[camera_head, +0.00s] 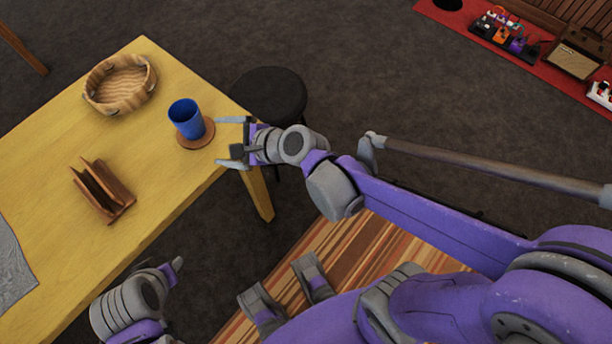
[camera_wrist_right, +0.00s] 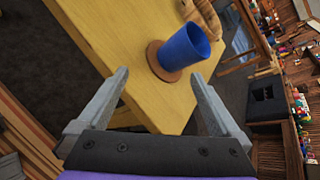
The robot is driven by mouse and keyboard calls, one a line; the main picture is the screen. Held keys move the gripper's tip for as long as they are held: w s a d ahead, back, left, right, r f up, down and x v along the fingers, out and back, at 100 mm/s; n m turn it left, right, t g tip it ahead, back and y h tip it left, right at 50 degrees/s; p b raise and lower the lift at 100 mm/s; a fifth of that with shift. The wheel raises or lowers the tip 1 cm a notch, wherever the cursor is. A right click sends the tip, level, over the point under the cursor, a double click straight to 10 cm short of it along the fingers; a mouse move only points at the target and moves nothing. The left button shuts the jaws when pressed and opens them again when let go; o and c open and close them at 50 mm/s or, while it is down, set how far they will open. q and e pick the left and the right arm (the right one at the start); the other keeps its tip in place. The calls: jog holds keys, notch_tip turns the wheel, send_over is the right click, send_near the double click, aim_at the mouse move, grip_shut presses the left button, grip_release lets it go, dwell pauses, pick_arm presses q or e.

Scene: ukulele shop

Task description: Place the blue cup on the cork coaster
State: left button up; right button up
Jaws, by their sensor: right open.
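The blue cup (camera_head: 187,119) stands upright on the round brown cork coaster (camera_head: 207,138), near the table's right corner. Both also show in the right wrist view, the cup (camera_wrist_right: 184,48) on the coaster (camera_wrist_right: 155,66), whose rim shows beside its base. My right gripper (camera_head: 221,142) is open and empty just right of the cup, its fingers apart and pointing toward it. In the right wrist view the cup is beyond the fingertips, and neither finger touches it. My left gripper (camera_head: 176,267) is low at the left, off the table's front edge; its jaw opening is unclear.
The yellow table (camera_head: 150,190) also holds a round wooden tray (camera_head: 120,84), a wooden slotted holder (camera_head: 104,190) and a grey cloth (camera_head: 12,268). A black stool (camera_head: 268,94) stands close behind the table's right corner. The table is bare between holder and coaster.

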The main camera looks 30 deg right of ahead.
jog(key=s+d+f+n+g+h, duration=0.2)
jog(key=s+d+f+n+h, duration=0.1)
jog(key=s+d+n, duration=0.3)
jog(key=s+d+f+n+g+h, duration=0.3)
jog(key=s+d+n, duration=0.3)
jog(key=s+n, duration=0.5)
jog(key=n+h, duration=0.1)
jog(key=n, duration=0.3)
jog(key=shift+f, duration=0.2)
jog(key=shift+r, duration=0.1)
notch_tip(320, 180, up, 10)
jog(key=w+p, duration=0.1)
jog(key=p, duration=0.8)
jog(key=shift+w+f, duration=0.2)
jog(key=shift+w, duration=0.1)
